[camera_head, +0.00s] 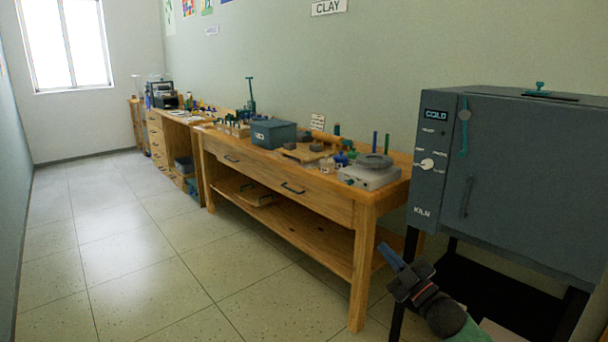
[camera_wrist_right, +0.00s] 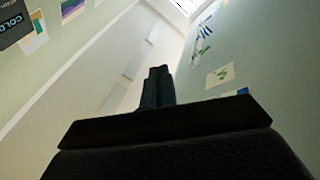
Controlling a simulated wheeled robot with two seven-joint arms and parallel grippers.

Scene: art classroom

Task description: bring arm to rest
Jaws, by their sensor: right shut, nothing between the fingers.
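My right gripper (camera_head: 390,256) is at the lower right of the head view, in front of the kiln's legs. Its blue fingers are together and point up and to the left, with nothing between them. In the right wrist view its closed fingers (camera_wrist_right: 158,88) stand dark against the upper walls and the window. My left gripper is not in view.
A grey kiln (camera_head: 510,180) on dark legs stands close at the right. A wooden workbench (camera_head: 330,188) with clay tools, a blue box (camera_head: 273,133) and a wheel (camera_head: 370,172) runs along the wall. The tiled floor (camera_head: 130,240) at the left is clear.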

